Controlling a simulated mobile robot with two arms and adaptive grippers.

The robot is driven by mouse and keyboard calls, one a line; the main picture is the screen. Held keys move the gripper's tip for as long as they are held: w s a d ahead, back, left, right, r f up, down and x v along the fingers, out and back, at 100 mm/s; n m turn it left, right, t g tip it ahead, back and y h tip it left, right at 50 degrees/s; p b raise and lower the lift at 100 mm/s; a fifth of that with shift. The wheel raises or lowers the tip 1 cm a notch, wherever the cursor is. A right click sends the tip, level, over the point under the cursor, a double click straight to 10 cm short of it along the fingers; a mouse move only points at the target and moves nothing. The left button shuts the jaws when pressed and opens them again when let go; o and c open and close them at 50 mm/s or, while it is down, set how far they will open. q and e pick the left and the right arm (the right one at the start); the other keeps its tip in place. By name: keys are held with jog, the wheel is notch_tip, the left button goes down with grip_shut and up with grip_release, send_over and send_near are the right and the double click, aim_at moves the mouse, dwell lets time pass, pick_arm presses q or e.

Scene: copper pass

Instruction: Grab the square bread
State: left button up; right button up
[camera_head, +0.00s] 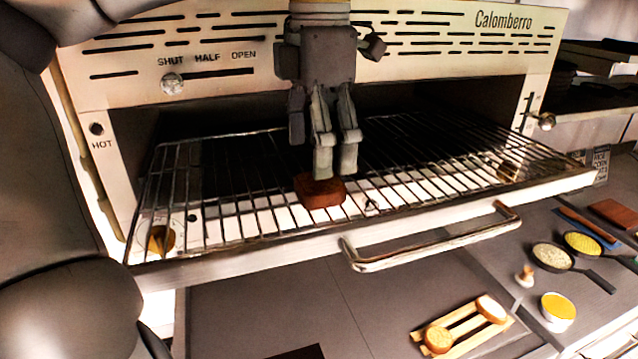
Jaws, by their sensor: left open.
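The square bread (320,192), a small reddish-brown block, lies on the wire rack (230,205) of the Calomberro grill, near the rack's front edge. My left gripper (336,172) points down from above with its fingertips right at the bread's back upper side. Its jaws are open with a small gap. The fingertips overlap the bread's far edge in the picture, and I cannot tell whether they touch it. My right gripper is not in view.
A metal handle (435,240) juts out below the rack. A wooden board (462,327) with round bread pieces lies on the counter below. Pans (553,257), a yellow-filled bowl (557,308) and a brown block (614,213) stand at right. The grill's top front is close behind my gripper.

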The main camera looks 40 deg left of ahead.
aim_at(320, 189)
pick_arm(q)
jog(key=shift+s+d+f+p, duration=0.1)
jog(key=shift+f+p, duration=0.45)
jog(key=shift+p, duration=0.05)
jog(key=f, duration=0.1)
jog(key=f+p, duration=0.1)
jog(key=f, duration=0.1)
jog(key=shift+s+a, duration=0.1)
jog(key=shift+a, duration=0.1)
jog(key=shift+a+f, duration=0.1)
jog(key=shift+f, duration=0.35)
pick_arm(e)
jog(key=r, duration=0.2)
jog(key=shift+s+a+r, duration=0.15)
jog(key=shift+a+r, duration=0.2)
pick_arm(q)
jog(key=shift+c, duration=1.3)
jog(key=c, duration=0.7)
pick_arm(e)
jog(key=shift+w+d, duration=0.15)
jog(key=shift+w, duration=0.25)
